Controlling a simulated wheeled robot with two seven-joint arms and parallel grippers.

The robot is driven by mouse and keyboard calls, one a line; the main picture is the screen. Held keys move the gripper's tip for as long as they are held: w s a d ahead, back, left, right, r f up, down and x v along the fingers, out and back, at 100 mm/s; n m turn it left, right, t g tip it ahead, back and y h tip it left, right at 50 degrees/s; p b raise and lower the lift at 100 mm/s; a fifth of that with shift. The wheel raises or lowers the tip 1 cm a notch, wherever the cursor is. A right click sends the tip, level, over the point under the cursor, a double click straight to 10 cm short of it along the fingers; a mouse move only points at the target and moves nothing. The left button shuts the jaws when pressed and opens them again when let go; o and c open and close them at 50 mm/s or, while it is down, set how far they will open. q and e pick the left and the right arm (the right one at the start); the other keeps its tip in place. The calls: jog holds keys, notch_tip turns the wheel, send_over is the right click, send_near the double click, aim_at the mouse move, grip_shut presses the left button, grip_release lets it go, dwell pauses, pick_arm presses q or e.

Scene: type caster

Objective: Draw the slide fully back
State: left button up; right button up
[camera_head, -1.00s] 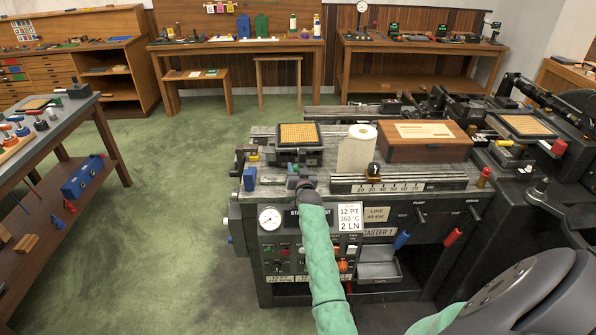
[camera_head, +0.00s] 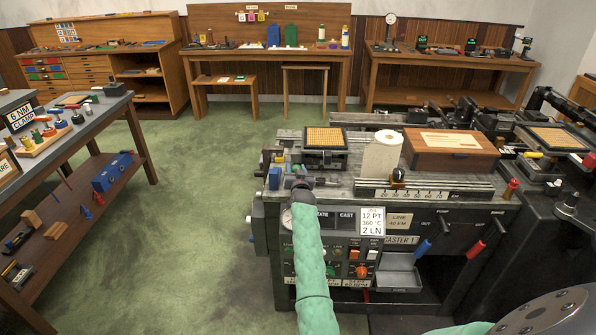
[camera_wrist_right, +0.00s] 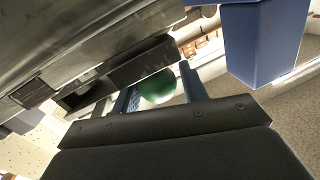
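The caster (camera_head: 262,222) is the dark machine in the middle of the head view. A dark bar (camera_wrist_right: 122,77) runs along its side in the right wrist view. I cannot tell surely which part is the slide. My right gripper (camera_head: 300,183) is at the caster's front left top edge, its fingers mostly hidden by my wrist. In the right wrist view, the fingers (camera_wrist_right: 160,88) stand apart. A round green knob (camera_wrist_right: 158,87) shows between them, with gaps beside it; I see no grip on it. My left gripper is not in view.
A blue block (camera_head: 274,178) sits just left of my right gripper, and looms close in the right wrist view (camera_wrist_right: 255,40). A paper roll (camera_head: 381,155), wooden box (camera_head: 450,150) and scale rail (camera_head: 425,193) are on the caster. Green floor (camera_head: 190,220) is clear at left.

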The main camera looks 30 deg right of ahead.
jog(key=shift+o, duration=1.1)
jog(key=shift+w+a, duration=0.15)
jog(key=shift+a, duration=0.05)
jog(key=shift+s, duration=0.2)
jog(key=shift+s+f+b, duration=0.15)
jog(key=shift+s+b, duration=0.15)
jog(key=b+v, duration=0.2)
jog(key=v, duration=0.3)
jog(key=shift+s+a, duration=0.15)
jog(key=shift+a, duration=0.05)
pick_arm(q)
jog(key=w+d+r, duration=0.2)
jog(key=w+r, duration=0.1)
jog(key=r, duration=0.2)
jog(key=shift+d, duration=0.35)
pick_arm(e)
jog(key=shift+s+a, duration=0.25)
jog(key=shift+s, duration=0.45)
